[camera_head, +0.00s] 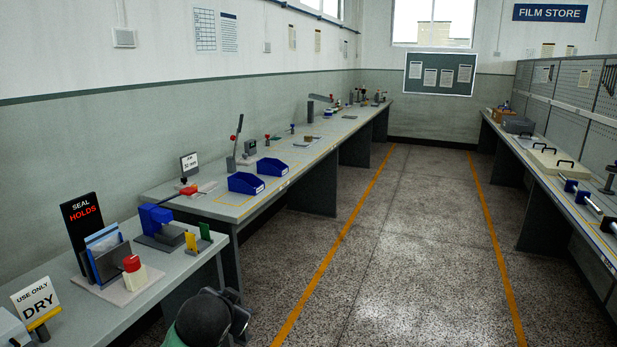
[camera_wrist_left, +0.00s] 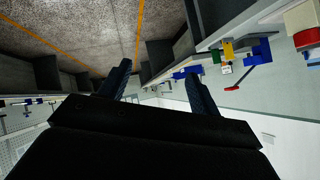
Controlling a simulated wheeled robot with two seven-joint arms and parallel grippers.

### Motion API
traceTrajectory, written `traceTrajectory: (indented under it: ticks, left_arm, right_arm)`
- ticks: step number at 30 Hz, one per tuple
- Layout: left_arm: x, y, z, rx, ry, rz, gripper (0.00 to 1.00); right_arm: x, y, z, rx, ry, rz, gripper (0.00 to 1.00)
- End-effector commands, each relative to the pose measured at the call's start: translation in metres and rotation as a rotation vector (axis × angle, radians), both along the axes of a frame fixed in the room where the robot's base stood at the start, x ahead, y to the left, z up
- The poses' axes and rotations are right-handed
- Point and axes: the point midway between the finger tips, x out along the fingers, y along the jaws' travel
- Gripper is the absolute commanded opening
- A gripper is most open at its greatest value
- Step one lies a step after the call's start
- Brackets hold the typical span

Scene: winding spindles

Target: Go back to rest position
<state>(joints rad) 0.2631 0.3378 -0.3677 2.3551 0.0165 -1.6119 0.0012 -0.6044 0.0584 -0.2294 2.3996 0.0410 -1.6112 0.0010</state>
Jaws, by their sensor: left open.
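My left gripper (camera_wrist_left: 157,72) shows in the left wrist view with its two dark fingers spread apart. Nothing is between the fingers, only background, so it is open and empty. In the head view a black, rounded part of my arm shows at the bottom edge, over the floor beside the left bench; the fingers cannot be made out clearly there. My right gripper is in neither view.
The near left bench (camera_head: 142,290) carries a "SEAL HOLDS" sign (camera_head: 83,226), a blue-topped device (camera_head: 157,222) and a "USE ONLY DRY" sign (camera_head: 37,300). Blue bins (camera_head: 245,184) stand farther along. A right bench (camera_head: 560,168) lines the other wall. The aisle floor (camera_head: 400,230) is clear.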

Motion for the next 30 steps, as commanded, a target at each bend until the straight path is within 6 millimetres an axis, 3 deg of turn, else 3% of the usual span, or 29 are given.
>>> traceTrajectory:
  ticks: [20,30]
  left_arm:
    - [-0.157,-0.014,-0.146,-0.235,0.364,0.086,0.63]
    - [-0.259,-0.026,-0.216,-0.296,0.588,0.147,0.63]
  right_arm:
    - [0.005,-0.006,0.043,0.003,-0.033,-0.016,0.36]
    - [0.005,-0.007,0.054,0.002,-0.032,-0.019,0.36]
